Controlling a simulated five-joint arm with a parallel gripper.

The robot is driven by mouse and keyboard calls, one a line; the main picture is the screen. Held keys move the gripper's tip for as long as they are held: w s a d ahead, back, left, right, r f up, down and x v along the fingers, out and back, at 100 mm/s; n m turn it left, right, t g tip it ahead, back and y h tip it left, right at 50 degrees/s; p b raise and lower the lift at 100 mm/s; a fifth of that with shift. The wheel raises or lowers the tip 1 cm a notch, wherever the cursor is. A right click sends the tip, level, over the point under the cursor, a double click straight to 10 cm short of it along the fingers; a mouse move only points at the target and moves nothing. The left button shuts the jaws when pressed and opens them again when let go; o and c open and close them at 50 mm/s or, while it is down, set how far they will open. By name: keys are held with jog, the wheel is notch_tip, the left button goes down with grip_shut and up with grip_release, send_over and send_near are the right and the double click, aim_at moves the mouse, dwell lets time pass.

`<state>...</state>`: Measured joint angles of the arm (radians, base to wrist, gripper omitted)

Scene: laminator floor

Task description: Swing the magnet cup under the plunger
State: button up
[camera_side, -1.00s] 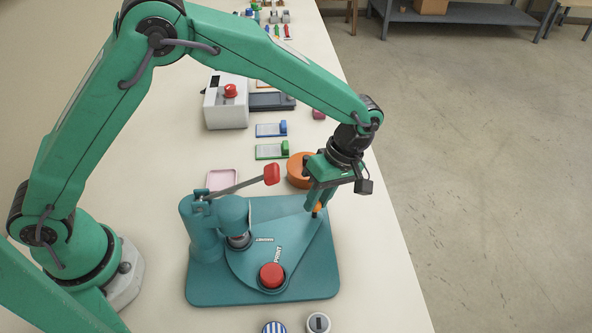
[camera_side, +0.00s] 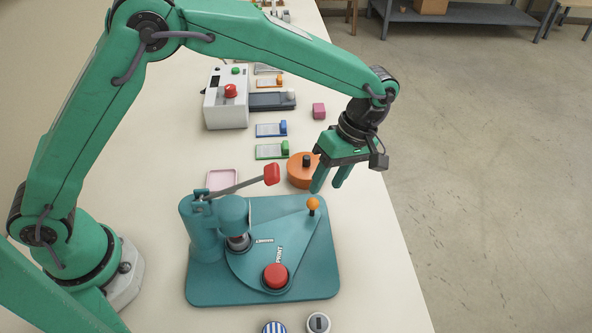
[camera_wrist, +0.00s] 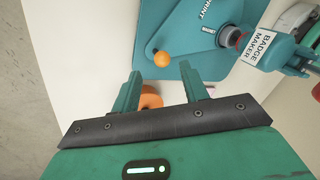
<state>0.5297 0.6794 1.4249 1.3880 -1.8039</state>
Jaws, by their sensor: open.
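The teal badge maker (camera_side: 205,285) stands on the table, its lever with a red grip (camera_side: 272,174) raised. Its swing plate (camera_side: 285,232) carries an orange knob (camera_side: 313,204) at the far right corner. A red round piece (camera_side: 276,276) sits in the front cup, beside the PRINT label (camera_side: 279,255). My gripper (camera_side: 330,187) is open and empty, above and behind the knob. The knob also shows beyond my fingers in the wrist view (camera_wrist: 162,59).
An orange round container (camera_side: 300,176) with a dark knob stands just behind and left of my gripper. A pink tray (camera_side: 222,180), green and blue cards, and a white machine (camera_side: 226,108) lie farther back. Two small round pieces (camera_side: 318,322) lie in front.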

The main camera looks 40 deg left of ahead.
jog(key=shift+v, duration=1.3)
jog(key=s+a+r+m+t+h, duration=0.2)
jog(key=s+a+r+m+t, duration=0.35)
jog(key=a+r, duration=0.85)
jog(key=s+a+f+m+t, duration=0.1)
jog(key=s+a+m+t, duration=0.2)
jog(key=s+a+m, duration=0.6)
jog(key=s+a, duration=0.1)
jog(key=s, duration=0.4)
jog(key=shift+a+f, duration=0.2)
jog(key=shift+f, duration=0.05)
